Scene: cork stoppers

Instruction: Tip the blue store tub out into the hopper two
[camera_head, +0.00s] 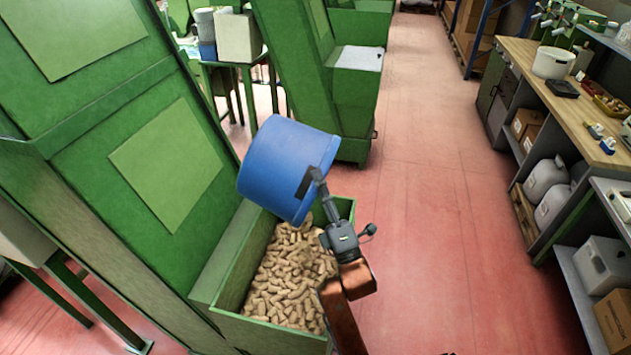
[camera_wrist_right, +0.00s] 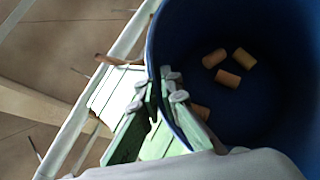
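The blue store tub (camera_head: 282,165) hangs tilted in the air over the far end of a green hopper in the head view. The hopper (camera_head: 262,336) is an open bin on the front of the near green machine and holds a heap of corks (camera_head: 290,278). My right gripper (camera_head: 308,184) is shut on the tub's rim at its right side. In the right wrist view, the gripper (camera_wrist_right: 163,100) pinches the rim, and several corks (camera_wrist_right: 228,78) lie inside the dark blue tub (camera_wrist_right: 275,50). No hopper number is readable. My left gripper is not in view.
The tall green machine (camera_head: 165,165) stands close on the left of the tub. Another green machine (camera_head: 352,85) stands behind it. A wooden workbench (camera_head: 560,85) with shelves lines the right. The red floor (camera_head: 430,200) between is clear.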

